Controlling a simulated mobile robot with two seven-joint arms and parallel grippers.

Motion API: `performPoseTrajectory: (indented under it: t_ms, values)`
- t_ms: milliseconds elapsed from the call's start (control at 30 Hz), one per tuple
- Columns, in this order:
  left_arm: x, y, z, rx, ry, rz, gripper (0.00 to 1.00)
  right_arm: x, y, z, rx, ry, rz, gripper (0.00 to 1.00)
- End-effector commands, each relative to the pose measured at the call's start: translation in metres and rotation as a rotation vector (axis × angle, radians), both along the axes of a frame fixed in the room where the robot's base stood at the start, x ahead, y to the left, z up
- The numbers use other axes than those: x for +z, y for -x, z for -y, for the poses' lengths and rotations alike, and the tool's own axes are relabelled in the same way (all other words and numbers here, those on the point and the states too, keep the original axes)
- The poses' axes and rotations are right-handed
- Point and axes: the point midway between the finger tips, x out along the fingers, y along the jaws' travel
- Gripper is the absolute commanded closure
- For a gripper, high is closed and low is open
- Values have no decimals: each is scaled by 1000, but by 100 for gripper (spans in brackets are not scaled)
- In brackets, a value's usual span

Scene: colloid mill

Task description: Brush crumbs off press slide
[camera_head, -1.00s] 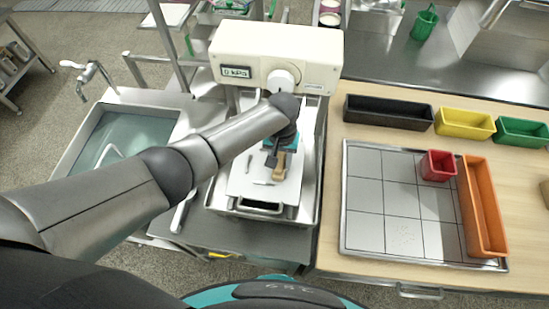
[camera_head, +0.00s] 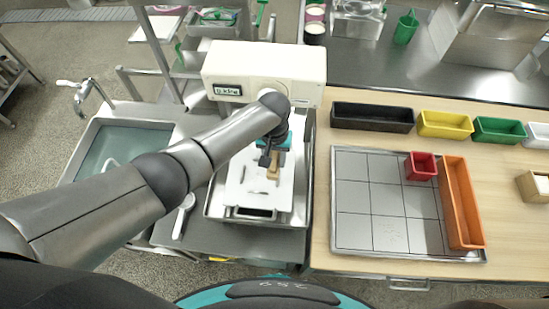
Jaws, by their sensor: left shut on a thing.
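The press (camera_head: 262,63) is a cream box with a small display reading about 0 kPa. Its slide, a white plate (camera_head: 238,200) in a metal tray, lies below the box toward me. A few small dark crumb-like marks (camera_head: 257,192) show on the plate. My left gripper (camera_head: 270,157) is over the far right part of the plate, shut on a brush with a tan wooden body (camera_head: 273,166). The arm and gripper hide part of the press front and of the plate. Whether the bristles touch the plate I cannot tell. My right gripper is not in view.
A sink (camera_head: 118,148) is at left, with a pale-handled tool (camera_head: 183,218) between it and the press. On the wooden bench at right are a gridded tray (camera_head: 372,247), a red cup (camera_head: 420,166), an orange bin (camera_head: 461,205), and black, yellow and green bins behind.

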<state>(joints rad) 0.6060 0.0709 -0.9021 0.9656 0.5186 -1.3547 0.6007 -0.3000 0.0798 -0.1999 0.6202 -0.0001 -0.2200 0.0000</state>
Motion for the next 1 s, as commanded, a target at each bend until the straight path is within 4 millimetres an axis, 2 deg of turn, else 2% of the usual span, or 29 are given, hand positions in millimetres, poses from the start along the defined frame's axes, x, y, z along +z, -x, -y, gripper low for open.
performPoseTrajectory:
  t_ms: [33, 367, 733, 1000]
  values:
    - [4, 0, 0, 0, 0, -1, 100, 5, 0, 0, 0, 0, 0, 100]
    - [3, 0, -1, 1, -2, 0, 100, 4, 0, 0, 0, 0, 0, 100]
    - [33, 0, -1, 1, -2, 0, 100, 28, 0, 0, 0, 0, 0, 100]
    - [32, 0, -1, 1, -3, -1, 100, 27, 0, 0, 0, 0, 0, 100]
